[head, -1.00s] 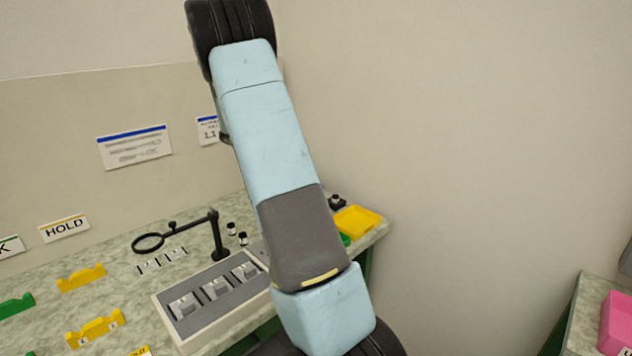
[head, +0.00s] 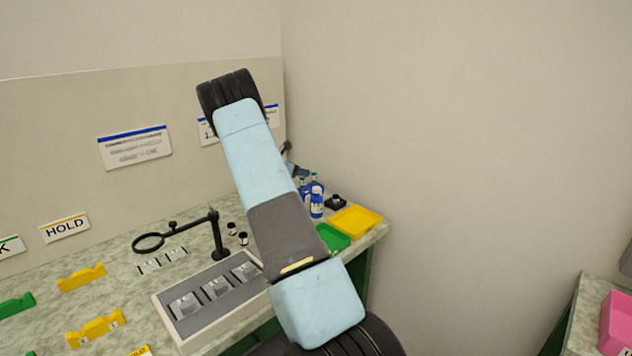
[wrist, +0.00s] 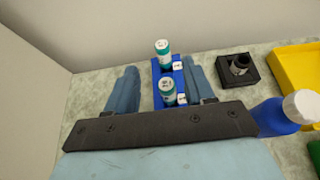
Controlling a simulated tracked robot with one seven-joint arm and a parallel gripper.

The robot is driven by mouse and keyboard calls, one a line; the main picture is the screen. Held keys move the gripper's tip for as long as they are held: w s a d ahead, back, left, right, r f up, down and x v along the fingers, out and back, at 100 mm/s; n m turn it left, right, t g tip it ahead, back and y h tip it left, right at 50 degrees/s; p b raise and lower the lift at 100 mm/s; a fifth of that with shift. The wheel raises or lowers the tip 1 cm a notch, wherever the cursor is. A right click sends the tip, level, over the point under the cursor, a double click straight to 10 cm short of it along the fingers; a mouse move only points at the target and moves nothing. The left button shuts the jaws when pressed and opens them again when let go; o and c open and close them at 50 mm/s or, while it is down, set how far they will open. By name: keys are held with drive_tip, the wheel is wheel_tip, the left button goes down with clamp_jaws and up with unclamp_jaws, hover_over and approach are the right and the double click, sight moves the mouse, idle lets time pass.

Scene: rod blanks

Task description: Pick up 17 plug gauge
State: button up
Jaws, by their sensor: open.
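Two cylinders with teal bands and pale tops stand in a blue rack (wrist: 157,72) with small white labels. The far cylinder (wrist: 162,48) and the near cylinder (wrist: 168,91) look like plug gauges. The label numbers are too small to read, so I cannot tell which is the 17. My gripper (wrist: 161,68) is open, with one blue-grey finger on each side of the rack and nothing visibly gripped. Its dark palm edge hides the near part of the rack. In the head view my arm hides much of this area.
A blue bottle with a white cap (wrist: 284,114) stands close right of my gripper. A magnifier stand (head: 217,236) and a grey three-part fixture (head: 217,290) are to the left.

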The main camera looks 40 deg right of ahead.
sight(314, 181)
drive_tip(key=shift+x, duration=3.65)
drive_tip(key=shift+r, duration=0.15)
clamp_jaws()
